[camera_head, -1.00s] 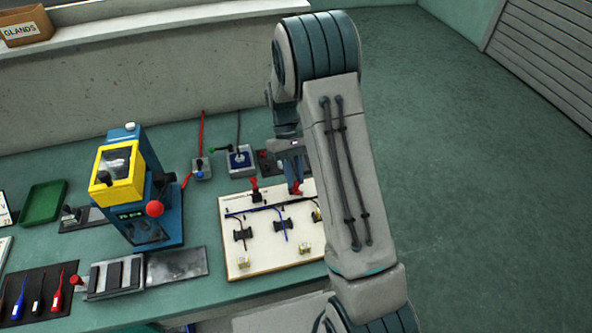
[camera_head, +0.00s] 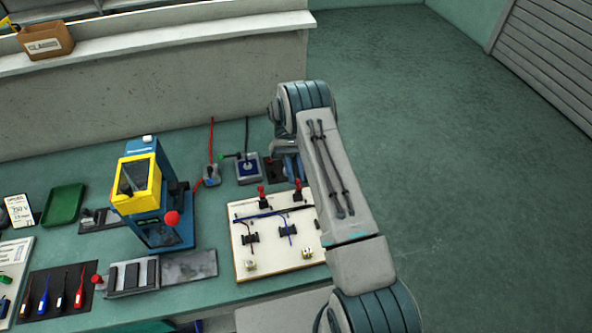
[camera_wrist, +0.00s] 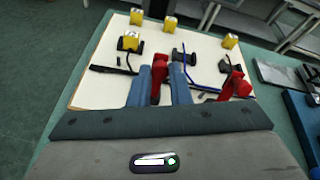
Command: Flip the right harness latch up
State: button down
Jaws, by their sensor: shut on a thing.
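The harness board (camera_head: 277,259) is a pale panel on the green bench, with wires and black clips. Two red latches are at its far edge: the left latch (camera_head: 262,196) and the right latch (camera_head: 298,191). My gripper (camera_head: 290,165) is at the right latch, partly hidden by my arm in the head view. In the wrist view, which looks from the opposite side, the blue fingers of my gripper (camera_wrist: 160,88) are shut on the right latch (camera_wrist: 157,77). The left latch (camera_wrist: 236,83) stands free to the right there. The fingers hide part of the right latch's base.
A blue press with a yellow guard (camera_head: 136,184) stands left of the board. Small switch boxes with cables, such as the blue-topped box (camera_head: 248,168), are behind it. Yellow blocks (camera_wrist: 130,40) sit on the board. Open floor (camera_head: 455,180) lies to the right.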

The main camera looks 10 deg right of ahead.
jog(key=shift+w, duration=0.15)
dwell(0.4)
jog(key=c, duration=1.3)
grip_release()
jog(key=shift+f, duration=0.1)
jog(key=shift+c, duration=0.2)
jog(key=shift+p, duration=0.3)
jog(key=shift+r+p, duration=0.3)
jog(key=shift+r, duration=0.15)
jog(key=s+d+r, duration=0.6)
jog(key=d+r, duration=0.4)
jog(key=shift+b, duration=0.4)
jog(key=shift+d+r, duration=0.1)
